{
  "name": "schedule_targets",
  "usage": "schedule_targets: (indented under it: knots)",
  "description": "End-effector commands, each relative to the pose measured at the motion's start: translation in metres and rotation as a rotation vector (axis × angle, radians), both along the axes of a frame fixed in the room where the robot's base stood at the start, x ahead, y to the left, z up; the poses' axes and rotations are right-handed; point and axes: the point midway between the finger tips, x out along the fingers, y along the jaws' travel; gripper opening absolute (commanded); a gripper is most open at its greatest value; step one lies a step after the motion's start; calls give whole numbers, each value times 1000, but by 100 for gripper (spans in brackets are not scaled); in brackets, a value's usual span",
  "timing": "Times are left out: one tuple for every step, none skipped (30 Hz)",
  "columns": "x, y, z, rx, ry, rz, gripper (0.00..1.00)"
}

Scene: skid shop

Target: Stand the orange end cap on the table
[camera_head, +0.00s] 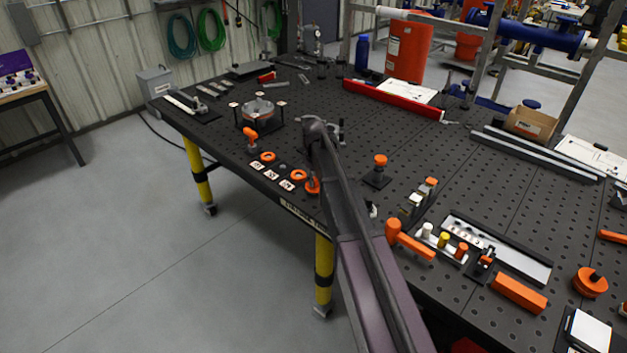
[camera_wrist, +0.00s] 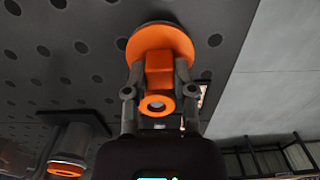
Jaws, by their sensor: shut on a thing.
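The orange end cap (camera_wrist: 158,70) is between the two fingers of my gripper (camera_wrist: 159,92) in the wrist view. It has a round flange on the far side, toward the table, and a narrower body with a hole facing the camera. The fingers are shut on the body. In the head view the orange end cap (camera_head: 312,188) shows below the end of my arm, near the table's front left edge. I cannot tell whether its flange touches the table (camera_head: 225,140). My arm hides part of the surroundings, and the fingers are hard to make out in the head view.
Orange rings (camera_head: 268,157) and numbered white cards (camera_head: 271,174) lie close to the left of the cap. An orange-topped post (camera_head: 378,170) stands right of my arm. An orange hammer (camera_head: 408,240) lies nearer the front. Bare perforated tabletop lies behind the arm.

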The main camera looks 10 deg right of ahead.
Motion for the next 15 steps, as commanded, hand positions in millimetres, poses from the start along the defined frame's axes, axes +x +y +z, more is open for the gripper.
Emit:
schedule_targets:
  knots:
    - [0,0,-1,0,0,0,0]
    - [0,0,-2,0,0,0,0]
    - [0,0,-2,0,0,0,0]
    - [0,0,-3,0,0,0,0]
    - [0,0,-3,0,0,0,0]
    - [0,0,-4,0,0,0,0]
    - [0,0,-4,0,0,0,0]
    - [0,0,-5,0,0,0,0]
    - [0,0,-5,0,0,0,0]
    - [0,0,-6,0,0,0,0]
    - [0,0,-6,0,0,0,0]
    - [0,0,-7,0,0,0,0]
    - [0,0,-7,0,0,0,0]
    - [0,0,-7,0,0,0,0]
    - [0,0,-8,0,0,0,0]
